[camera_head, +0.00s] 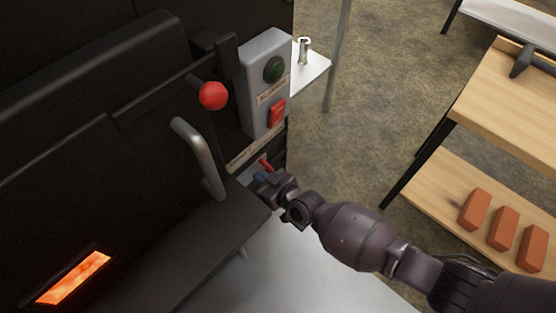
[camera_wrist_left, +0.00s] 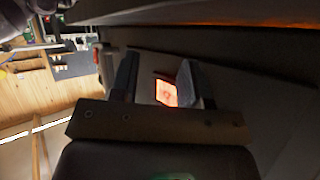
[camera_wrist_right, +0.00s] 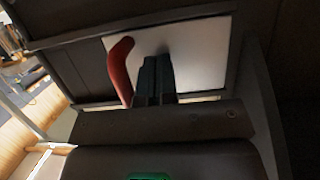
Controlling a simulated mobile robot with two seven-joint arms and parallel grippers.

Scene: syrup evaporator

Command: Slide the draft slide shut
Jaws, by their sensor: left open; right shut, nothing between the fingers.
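The draft slide shows in the right wrist view as a pale flat plate (camera_wrist_right: 205,55) in a dark frame, with a curved red handle (camera_wrist_right: 121,70). In the head view the red handle (camera_head: 266,164) is small, low on the black evaporator's right end. My right gripper (camera_wrist_right: 157,75) is shut and empty, its fingertips in front of the plate and just right of the handle. I cannot tell whether they touch. In the head view the right gripper (camera_head: 264,181) partly hides the slide. My left gripper (camera_wrist_left: 160,75) is open, with a glowing orange opening (camera_wrist_left: 166,92) seen between its fingers.
Above the slide is a grey control box (camera_head: 265,85) with a green and a red button. A red ball knob (camera_head: 213,95) and a metal handle (camera_head: 200,155) stand to its left. A wooden shelf unit (camera_head: 505,95) with bricks (camera_head: 503,228) is at right; floor between is clear.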

